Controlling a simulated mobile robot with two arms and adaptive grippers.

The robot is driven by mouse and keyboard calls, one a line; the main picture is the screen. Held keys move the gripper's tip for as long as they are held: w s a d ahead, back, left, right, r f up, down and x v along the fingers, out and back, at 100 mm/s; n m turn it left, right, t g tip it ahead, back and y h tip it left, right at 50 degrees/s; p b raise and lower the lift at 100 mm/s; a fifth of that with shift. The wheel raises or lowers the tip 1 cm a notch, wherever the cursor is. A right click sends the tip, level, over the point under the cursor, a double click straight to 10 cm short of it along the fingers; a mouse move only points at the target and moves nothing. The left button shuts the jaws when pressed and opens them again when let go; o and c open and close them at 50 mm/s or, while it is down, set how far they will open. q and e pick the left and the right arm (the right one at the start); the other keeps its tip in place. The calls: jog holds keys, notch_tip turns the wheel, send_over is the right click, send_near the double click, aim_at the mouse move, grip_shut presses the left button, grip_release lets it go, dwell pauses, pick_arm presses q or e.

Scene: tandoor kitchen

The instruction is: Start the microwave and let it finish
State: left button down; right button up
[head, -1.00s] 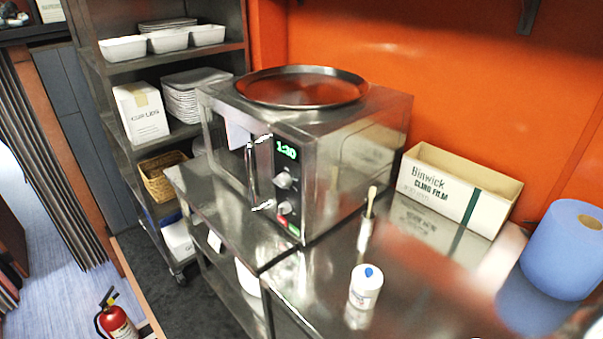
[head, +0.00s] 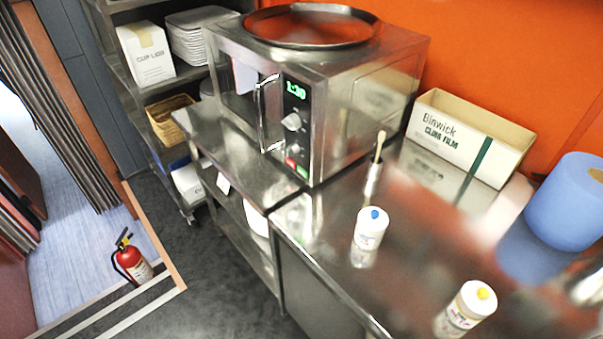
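The steel microwave (head: 355,100) stands on the metal counter against the orange wall. Its door is on the left part of its front, with a vertical bar handle (head: 262,112), and looks shut. The control panel shows a green display (head: 296,90) that seems to read 1:30. Neither of my grippers is in view.
A round metal tray (head: 312,42) lies on top of the microwave. A cling film box (head: 460,140), a blue roll (head: 568,205), a brush in a holder (head: 374,170) and two white bottles (head: 370,228) stand on the counter. A fire extinguisher (head: 132,262) is on the floor at left.

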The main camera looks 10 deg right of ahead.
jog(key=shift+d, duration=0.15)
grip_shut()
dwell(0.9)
